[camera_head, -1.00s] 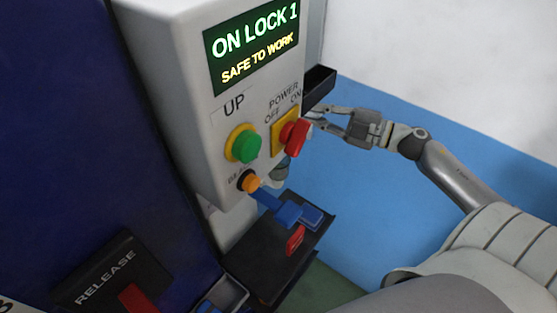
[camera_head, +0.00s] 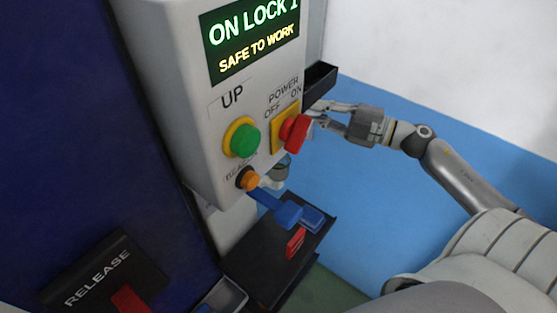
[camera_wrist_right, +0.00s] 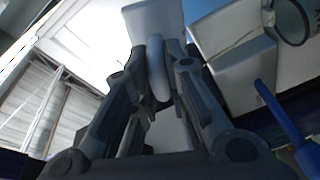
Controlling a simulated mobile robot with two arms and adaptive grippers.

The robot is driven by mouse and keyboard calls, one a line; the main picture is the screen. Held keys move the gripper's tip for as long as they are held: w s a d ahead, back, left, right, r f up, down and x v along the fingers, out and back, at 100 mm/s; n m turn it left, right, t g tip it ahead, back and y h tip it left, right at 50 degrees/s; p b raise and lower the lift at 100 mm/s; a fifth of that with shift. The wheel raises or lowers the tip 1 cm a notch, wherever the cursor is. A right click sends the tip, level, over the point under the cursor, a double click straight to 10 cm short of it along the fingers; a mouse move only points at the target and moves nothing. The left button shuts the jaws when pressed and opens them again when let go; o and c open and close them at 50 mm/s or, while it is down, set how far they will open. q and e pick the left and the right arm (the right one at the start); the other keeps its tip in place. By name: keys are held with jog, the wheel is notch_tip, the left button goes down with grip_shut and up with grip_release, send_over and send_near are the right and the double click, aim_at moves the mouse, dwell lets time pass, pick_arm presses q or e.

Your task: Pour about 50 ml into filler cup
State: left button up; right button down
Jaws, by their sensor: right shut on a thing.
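My right gripper (camera_head: 318,112) reaches in from the right, its fingertips beside the red power switch. In the right wrist view its fingers (camera_wrist_right: 160,75) are closed around a pale grey, rounded, handle-like piece (camera_wrist_right: 155,68). A pale body (camera_wrist_right: 155,18) shows just beyond it; I cannot tell what the whole thing is. A small clear cup-like vessel (camera_head: 279,170) shows partly below the control box, behind its edge. A round clear rim (camera_wrist_right: 292,20) shows at the top right of the wrist view. Any liquid level is unreadable. My left gripper is out of view.
The control box (camera_head: 190,90) carries a green UP button (camera_head: 243,138), red power switch (camera_head: 294,132) and orange button (camera_head: 247,179). A black bin (camera_head: 320,85) sits behind.

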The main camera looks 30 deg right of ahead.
jog(key=shift+r, duration=0.1)
dwell(1.1)
jog(key=shift+w+a+n+b, duration=0.1)
jog(key=shift+a+n+b, duration=0.1)
jog(key=shift+n+b, duration=0.2)
jog(key=shift+w+d, duration=0.1)
jog(key=shift+w, duration=0.05)
jog(key=shift+w+d+f, duration=0.1)
jog(key=shift+w+f, duration=0.05)
jog(key=shift+f, duration=0.05)
jog(key=shift+w+d+n, duration=0.1)
jog(key=shift+n, duration=0.2)
jog(key=shift+f, duration=0.15)
dwell(0.5)
